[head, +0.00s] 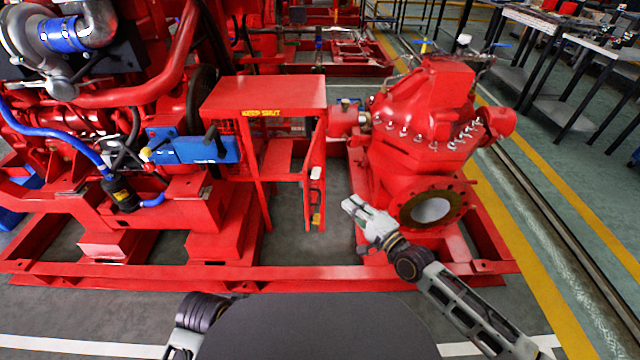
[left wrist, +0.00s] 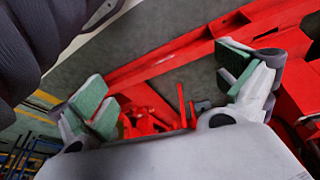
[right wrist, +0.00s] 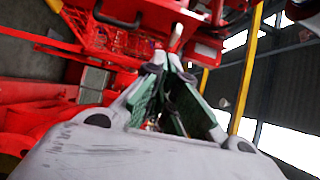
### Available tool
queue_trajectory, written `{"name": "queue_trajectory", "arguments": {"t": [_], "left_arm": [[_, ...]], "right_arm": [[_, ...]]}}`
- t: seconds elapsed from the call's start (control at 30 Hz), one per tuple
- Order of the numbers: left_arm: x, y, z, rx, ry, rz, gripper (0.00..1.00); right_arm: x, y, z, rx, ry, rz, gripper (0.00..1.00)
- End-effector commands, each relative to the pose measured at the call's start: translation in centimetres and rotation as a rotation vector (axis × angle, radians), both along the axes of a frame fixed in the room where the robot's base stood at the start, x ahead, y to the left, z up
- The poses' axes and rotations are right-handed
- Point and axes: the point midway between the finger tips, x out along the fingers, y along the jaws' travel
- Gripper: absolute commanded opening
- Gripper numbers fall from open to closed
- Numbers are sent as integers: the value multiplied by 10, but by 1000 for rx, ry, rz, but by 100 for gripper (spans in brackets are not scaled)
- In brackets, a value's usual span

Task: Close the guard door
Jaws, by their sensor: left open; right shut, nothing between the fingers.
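The red guard (head: 265,107), a box with a yellow "KEEP SHUT" label, stands between the engine and the pump in the head view. Its guard door (head: 312,150) hangs at the box's right side, swung open toward me and seen nearly edge-on. A pale handle (head: 316,173) is on the door. My right gripper (head: 348,203) is shut and empty, just right of the door and apart from it. In the right wrist view its fingertips (right wrist: 168,62) meet below a pale rod-like part. My left gripper (left wrist: 170,88) is open and empty, away from the guard.
The engine (head: 100,120) fills the left. A red base frame (head: 300,278) runs along the front. Grey floor shows beneath the guard.

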Motion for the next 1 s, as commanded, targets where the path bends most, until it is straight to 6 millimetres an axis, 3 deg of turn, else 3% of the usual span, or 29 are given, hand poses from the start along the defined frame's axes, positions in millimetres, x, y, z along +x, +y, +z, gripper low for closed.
{"name": "queue_trajectory", "arguments": {"t": [0.57, 1.0], "left_arm": [[0, 0, 1, -2, -3, 0, 100], [3, -3, 6, -19, -32, -1, 100]], "right_arm": [[3, 2, 0, 9, 8, 1, 0], [32, 22, -1, 9, 5, 0, 0]]}}
